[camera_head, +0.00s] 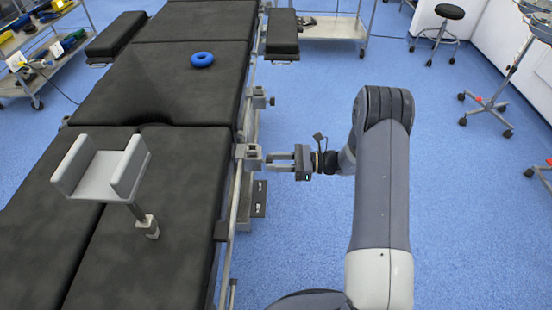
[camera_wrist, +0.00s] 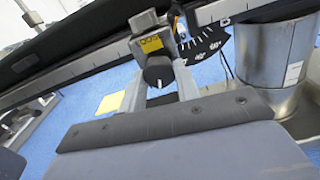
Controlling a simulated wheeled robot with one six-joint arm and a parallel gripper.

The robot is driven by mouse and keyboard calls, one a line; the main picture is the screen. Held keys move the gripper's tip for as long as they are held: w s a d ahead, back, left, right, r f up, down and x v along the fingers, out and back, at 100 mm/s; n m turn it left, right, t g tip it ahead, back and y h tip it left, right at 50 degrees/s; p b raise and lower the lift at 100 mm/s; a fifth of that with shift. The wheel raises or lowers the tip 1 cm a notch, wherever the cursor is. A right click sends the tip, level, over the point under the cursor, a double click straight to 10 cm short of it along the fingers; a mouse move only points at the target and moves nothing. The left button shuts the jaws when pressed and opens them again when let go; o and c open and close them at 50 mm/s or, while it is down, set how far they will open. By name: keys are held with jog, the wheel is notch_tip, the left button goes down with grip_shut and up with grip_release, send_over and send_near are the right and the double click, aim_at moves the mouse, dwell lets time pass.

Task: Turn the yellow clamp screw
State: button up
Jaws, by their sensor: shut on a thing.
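The clamp (camera_head: 248,157) sits on the side rail of the operating table. In the wrist view the clamp body (camera_wrist: 143,22) is grey with a yellow label (camera_wrist: 151,44). Its screw knob (camera_wrist: 158,71) is dark and round with a white line on its face. My gripper (camera_head: 270,160) reaches in from the right, level with the clamp. In the wrist view its two grey fingers stand on either side of the knob, shut on it. The knob's far side is hidden. I cannot make out the knob in the head view.
The side rail (camera_head: 229,222) runs along the table's edge. A black scale plate (camera_wrist: 207,42) lies just right of the clamp, with a metal column (camera_wrist: 270,70) beyond. A grey U-shaped support (camera_head: 97,184) and a blue ring (camera_head: 202,60) are on the table.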

jog(key=shift+m, duration=0.4)
jog(key=o, duration=1)
jog(key=shift+c, duration=0.2)
jog(key=d, duration=1.1)
jog(key=shift+s, duration=0.2)
jog(key=shift+a, duration=0.1)
jog(key=a, duration=1)
jog(key=shift+w+a, duration=0.2)
jog(key=shift+a, duration=0.2)
